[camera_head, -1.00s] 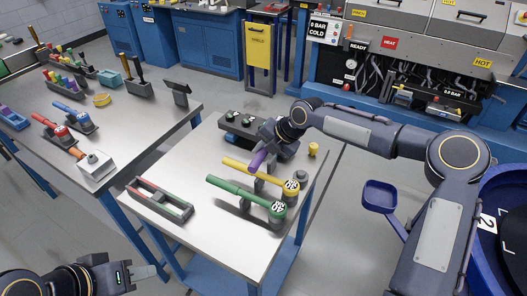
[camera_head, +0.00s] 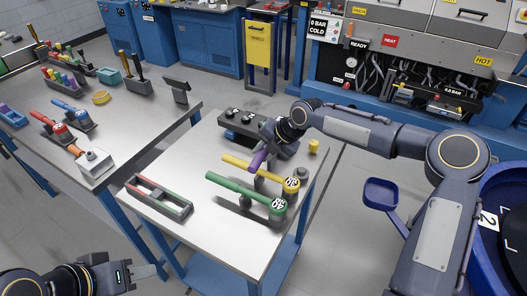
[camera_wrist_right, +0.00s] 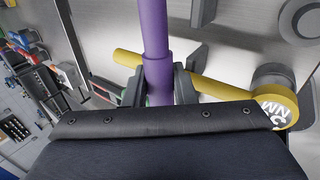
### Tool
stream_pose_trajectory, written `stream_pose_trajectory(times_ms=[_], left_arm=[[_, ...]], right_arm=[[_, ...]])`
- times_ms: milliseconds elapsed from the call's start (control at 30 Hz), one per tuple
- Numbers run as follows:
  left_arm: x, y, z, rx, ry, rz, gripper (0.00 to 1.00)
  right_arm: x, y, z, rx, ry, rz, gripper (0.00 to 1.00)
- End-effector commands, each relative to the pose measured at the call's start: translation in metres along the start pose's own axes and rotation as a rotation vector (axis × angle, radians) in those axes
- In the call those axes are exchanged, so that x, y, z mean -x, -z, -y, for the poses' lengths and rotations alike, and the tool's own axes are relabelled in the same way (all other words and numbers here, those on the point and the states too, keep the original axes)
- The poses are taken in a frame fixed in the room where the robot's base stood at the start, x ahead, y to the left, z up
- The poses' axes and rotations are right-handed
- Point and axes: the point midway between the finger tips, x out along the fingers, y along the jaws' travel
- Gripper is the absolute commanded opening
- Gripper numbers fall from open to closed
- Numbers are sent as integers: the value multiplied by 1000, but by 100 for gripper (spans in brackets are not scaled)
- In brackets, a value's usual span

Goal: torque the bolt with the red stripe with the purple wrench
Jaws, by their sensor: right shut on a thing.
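My right gripper (camera_head: 264,152) is shut on the purple wrench (camera_head: 257,161) above the far part of the near table. In the right wrist view the purple handle (camera_wrist_right: 154,45) stands between the fingers and crosses over the yellow wrench (camera_wrist_right: 215,88). The purple wrench's head is not clearly visible. The yellow wrench (camera_head: 250,171) and the green wrench (camera_head: 238,188) lie side by side on the table, in front of that gripper. I cannot make out a bolt with a red stripe. My left gripper (camera_head: 150,271) is low at the left, away from the table things; its opening is unclear.
A dark block with several round tops (camera_head: 240,124) is at the table's back, beside my right gripper. A tray with red and green strips (camera_head: 158,199) sits at the left. The table's front is bare.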

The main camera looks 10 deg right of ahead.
Motion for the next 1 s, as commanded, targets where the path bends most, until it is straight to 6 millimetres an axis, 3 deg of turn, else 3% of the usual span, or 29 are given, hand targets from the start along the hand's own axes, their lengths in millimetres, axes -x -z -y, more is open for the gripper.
stream_pose_trajectory(times_ms=[1000], left_arm=[[-6, -3, 3, 0, 0, 0, 36]], right_arm=[[-6, 0, 3, -2, -2, 4, 0]])
